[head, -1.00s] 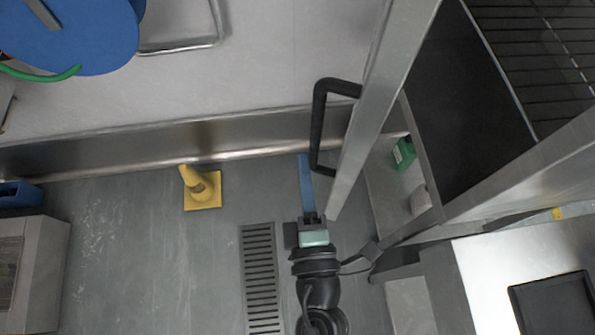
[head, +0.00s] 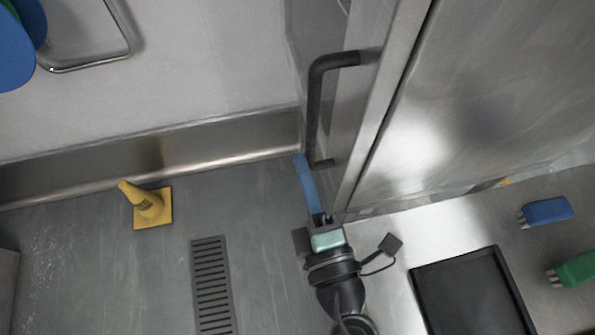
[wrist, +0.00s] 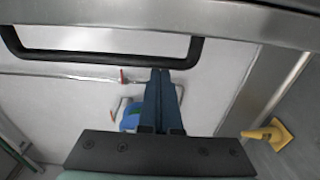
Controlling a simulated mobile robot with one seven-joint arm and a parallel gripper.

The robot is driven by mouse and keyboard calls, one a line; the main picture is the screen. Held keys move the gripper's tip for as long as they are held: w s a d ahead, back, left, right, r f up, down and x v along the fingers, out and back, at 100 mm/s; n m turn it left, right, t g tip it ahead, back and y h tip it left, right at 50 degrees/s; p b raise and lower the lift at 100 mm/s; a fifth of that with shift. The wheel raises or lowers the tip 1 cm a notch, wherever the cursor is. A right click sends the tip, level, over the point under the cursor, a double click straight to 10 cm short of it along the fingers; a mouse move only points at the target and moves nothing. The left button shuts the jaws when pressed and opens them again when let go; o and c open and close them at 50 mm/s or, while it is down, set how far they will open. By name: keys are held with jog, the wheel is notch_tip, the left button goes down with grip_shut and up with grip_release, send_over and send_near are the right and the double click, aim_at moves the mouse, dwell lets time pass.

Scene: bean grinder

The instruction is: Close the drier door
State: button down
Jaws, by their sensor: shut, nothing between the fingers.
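The drier door (head: 368,130) is a metal panel seen edge-on in the head view, with a black bar handle (head: 315,110) on its left face. It stands against or very near the steel drier body (head: 480,100); a thin dark line runs between them, and I cannot tell whether it is fully shut. The drier's inside is hidden. My gripper (head: 301,160) has long blue fingers pressed together and empty, beside the handle's lower end. In the wrist view the fingertips (wrist: 164,72) lie just under the right end of the handle (wrist: 110,54); contact is unclear.
A steel counter at lower right holds a black tray (head: 475,305), a blue item (head: 546,211) and a green item (head: 577,270). The floor to the left is mostly free.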

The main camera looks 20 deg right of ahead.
jog(key=shift+s+d+f+h, duration=0.1)
jog(key=shift+d+h, duration=0.1)
jog(key=shift+d, duration=0.4)
jog(key=shift+s+d+f+h, duration=0.1)
jog(key=shift+d+h, duration=0.1)
jog(key=shift+d, duration=0.35)
jog(key=shift+s, duration=0.1)
jog(key=s+a+y+b, duration=0.1)
jog(key=s+a+b, duration=0.1)
jog(key=s+b, duration=0.2)
jog(key=shift+s+a+r+b, duration=0.2)
jog(key=shift+s+a+b, duration=0.2)
jog(key=shift+s, duration=1.05)
jog(key=shift+s, duration=0.1)
